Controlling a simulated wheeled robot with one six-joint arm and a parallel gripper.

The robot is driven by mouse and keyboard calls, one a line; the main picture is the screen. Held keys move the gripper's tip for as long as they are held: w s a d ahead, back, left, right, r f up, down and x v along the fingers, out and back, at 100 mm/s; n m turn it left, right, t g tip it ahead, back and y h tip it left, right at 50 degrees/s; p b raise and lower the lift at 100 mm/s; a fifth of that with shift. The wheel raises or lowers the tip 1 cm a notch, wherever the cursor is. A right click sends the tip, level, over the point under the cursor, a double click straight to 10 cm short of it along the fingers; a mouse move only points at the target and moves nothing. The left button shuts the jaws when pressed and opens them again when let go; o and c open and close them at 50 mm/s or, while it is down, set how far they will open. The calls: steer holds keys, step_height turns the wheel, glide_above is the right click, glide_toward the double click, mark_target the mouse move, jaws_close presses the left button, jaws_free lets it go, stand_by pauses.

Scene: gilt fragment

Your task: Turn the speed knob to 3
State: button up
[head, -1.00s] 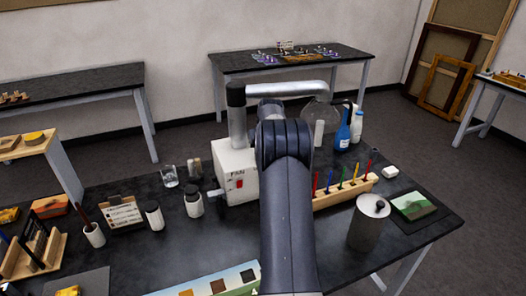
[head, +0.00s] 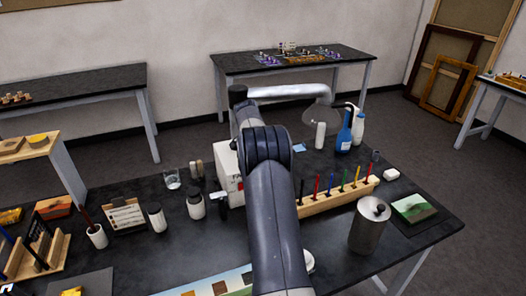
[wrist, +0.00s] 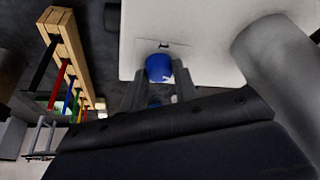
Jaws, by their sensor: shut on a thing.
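The white fan box (head: 226,165) stands on the black table in the head view, mostly covered by my arm. In the wrist view its pale face (wrist: 200,38) fills the upper middle. A blue knob (wrist: 159,66) sits on that face, with a small dark mark just above it. My gripper (wrist: 160,80) has one finger on each side of the knob and is shut on it. In the head view the knob and my gripper are hidden behind my arm. No numbers around the knob can be read, so its setting cannot be told.
A wooden rack (head: 338,197) of coloured sticks stands right of my arm, with a metal canister (head: 370,225) in front. White jars (head: 196,205) stand left of the box. A silver duct (head: 290,91) runs above it to a clear hood.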

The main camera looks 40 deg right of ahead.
steer(key=m+g+p, duration=0.1)
steer(key=m, duration=0.2)
steer(key=shift+w+m+p, duration=0.1)
steer(key=shift+m+p, duration=0.2)
steer(key=shift+p, duration=0.05)
steer(key=shift+w+m+g+p, duration=0.1)
steer(key=shift+m+g+p, duration=0.7)
steer(key=shift+m, duration=1)
steer(key=o, duration=1)
steer(key=shift+c, duration=0.2)
